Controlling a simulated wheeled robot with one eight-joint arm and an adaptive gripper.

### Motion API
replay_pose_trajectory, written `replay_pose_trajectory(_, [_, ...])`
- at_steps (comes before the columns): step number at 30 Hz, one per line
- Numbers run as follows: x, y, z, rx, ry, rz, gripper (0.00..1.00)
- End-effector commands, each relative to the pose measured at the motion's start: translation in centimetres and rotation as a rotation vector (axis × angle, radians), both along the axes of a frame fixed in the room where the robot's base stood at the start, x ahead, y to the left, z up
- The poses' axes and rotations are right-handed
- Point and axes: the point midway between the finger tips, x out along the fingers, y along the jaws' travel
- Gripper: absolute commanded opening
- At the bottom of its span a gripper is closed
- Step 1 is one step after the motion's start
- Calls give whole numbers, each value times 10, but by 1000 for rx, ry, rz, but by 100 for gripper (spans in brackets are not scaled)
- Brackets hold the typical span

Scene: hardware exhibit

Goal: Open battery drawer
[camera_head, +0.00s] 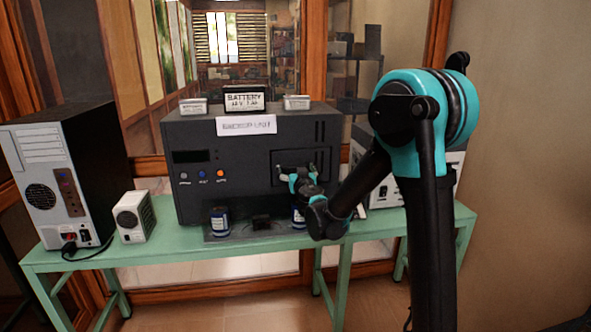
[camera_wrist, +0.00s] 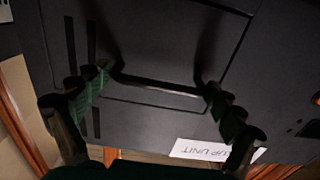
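The battery drawer (camera_head: 316,165) is a dark panel at the right of the black backup unit's front (camera_head: 192,140). It also shows upside down in the wrist view (camera_wrist: 180,45), with its face flush or nearly flush with the unit. A dark bar-like handle or recess edge (camera_wrist: 158,86) runs across the panel. My gripper (camera_head: 298,172) is at the drawer front; in the wrist view (camera_wrist: 158,83) its two green-padded fingers are spread wide, one near each end of the bar. I cannot tell whether they touch it.
A battery box (camera_head: 244,99) and two smaller boxes stand on the unit. Blue cylinders (camera_head: 219,221) stand on the green table (camera_head: 150,248) in front. A small white device (camera_head: 134,217) and a computer tower (camera_head: 60,180) are at left; a pale machine (camera_head: 400,180) is at right, behind my arm.

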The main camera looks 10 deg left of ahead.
Motion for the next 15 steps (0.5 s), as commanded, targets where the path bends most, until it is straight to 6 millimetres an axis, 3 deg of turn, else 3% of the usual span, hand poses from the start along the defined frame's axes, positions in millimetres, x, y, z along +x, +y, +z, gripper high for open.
replay_pose_trajectory(1, [0, 0, 0, 0, 0, -1, 62])
replay_pose_trajectory(6, [0, -1, 0, 0, 0, -2, 42])
replay_pose_trajectory(15, [-16, -5, 0, 0, 0, -2, 42])
